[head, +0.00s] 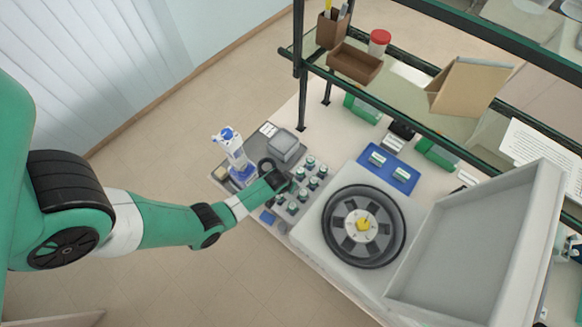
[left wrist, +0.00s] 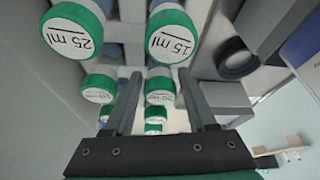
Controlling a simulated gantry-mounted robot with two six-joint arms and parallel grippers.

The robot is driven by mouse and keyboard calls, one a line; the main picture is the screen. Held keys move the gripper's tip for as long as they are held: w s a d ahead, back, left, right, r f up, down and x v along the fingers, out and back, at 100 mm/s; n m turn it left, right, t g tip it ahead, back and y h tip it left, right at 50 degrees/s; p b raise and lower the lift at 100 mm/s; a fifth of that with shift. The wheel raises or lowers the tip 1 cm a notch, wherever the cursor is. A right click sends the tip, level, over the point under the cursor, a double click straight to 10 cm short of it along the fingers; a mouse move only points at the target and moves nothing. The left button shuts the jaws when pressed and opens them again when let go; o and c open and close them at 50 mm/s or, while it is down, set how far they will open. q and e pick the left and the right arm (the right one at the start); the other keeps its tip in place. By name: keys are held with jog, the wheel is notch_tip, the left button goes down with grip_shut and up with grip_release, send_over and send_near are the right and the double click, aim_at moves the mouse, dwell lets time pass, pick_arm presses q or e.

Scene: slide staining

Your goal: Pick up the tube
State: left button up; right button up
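Several capped tubes with green-rimmed white caps (head: 313,184) stand in a grey rack area on the bench in the head view. In the left wrist view, one cap reads 15 ml (left wrist: 172,42) and another reads 25 ml (left wrist: 70,38). A smaller cap (left wrist: 160,88) shows between the fingers in that view, its label hard to read. My left gripper (left wrist: 158,78) is open, its two fingers apart, close beside the tubes. In the head view the left gripper (head: 279,181) is at the left side of the tube group, its fingertips partly hidden. My right gripper is not in view.
A centrifuge with a round rotor (head: 362,226) and raised lid (head: 478,245) stands right of the tubes. A blue tray (head: 388,168) lies behind. A grey box (head: 285,146) and a blue-topped bottle (head: 232,147) are near the gripper. A shelf (head: 420,108) overhangs the back.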

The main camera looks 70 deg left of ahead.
pick_arm(q)
grip_shut()
jog(key=shift+r, duration=0.1)
